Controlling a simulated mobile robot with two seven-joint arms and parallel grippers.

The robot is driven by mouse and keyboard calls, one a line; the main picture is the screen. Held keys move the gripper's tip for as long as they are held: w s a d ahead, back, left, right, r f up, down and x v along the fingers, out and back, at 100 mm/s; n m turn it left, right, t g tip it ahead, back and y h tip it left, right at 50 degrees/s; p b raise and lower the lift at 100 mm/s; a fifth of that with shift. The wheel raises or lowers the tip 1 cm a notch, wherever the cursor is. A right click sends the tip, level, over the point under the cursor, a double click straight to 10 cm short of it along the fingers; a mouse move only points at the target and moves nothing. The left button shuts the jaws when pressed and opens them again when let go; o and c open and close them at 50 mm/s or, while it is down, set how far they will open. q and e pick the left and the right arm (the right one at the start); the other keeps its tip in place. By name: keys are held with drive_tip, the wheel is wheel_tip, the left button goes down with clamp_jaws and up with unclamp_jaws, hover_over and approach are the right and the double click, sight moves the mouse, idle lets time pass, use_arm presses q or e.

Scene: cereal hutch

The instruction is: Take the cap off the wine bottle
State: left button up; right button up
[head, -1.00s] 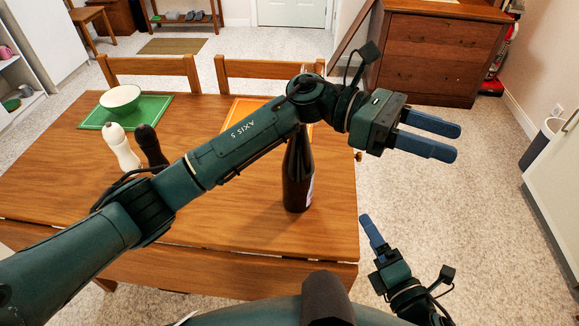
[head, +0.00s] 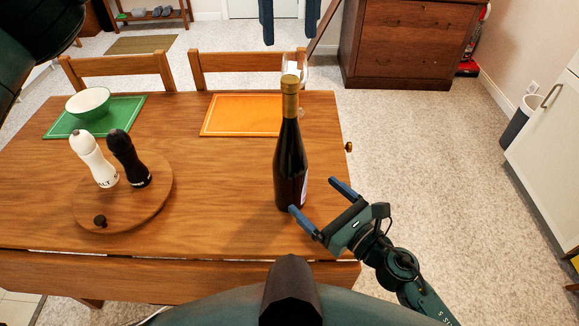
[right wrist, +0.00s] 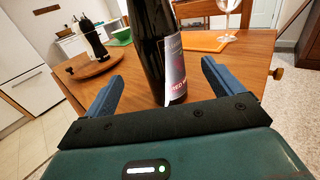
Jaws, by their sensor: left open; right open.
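The dark wine bottle (head: 290,165) stands upright near the table's right end. Its gold cap (head: 289,84) sits on top of the neck. My right gripper (head: 313,196) is open and low beside the bottle, its fingers pointing at the lower body. In the right wrist view the bottle (right wrist: 158,45) shows in the gap between the spread fingers, with nothing gripped. My left gripper (head: 289,22) is open, its two blue fingers hanging down from the top edge of the head view, above the cap in the picture. The rest of that gripper is out of frame.
A wine glass (right wrist: 228,12) stands behind the bottle, beside the orange placemat (head: 240,115). White and black shakers (head: 128,160) stand on a round wooden board (head: 90,205) at left. A green placemat (head: 60,122) holds a bowl (head: 88,102). Table between board and bottle is clear.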

sight(290, 79)
drive_tip(key=x, duration=0.9)
drive_tip(key=c, duration=2)
use_arm(q)
drive_tip(key=m, duration=0.8)
drive_tip(key=shift+m, duration=0.3)
drive_tip(key=shift+f, duration=0.2)
wheel_tip(290, 79, down, 8)
drive_tip(key=shift+r, duration=0.15)
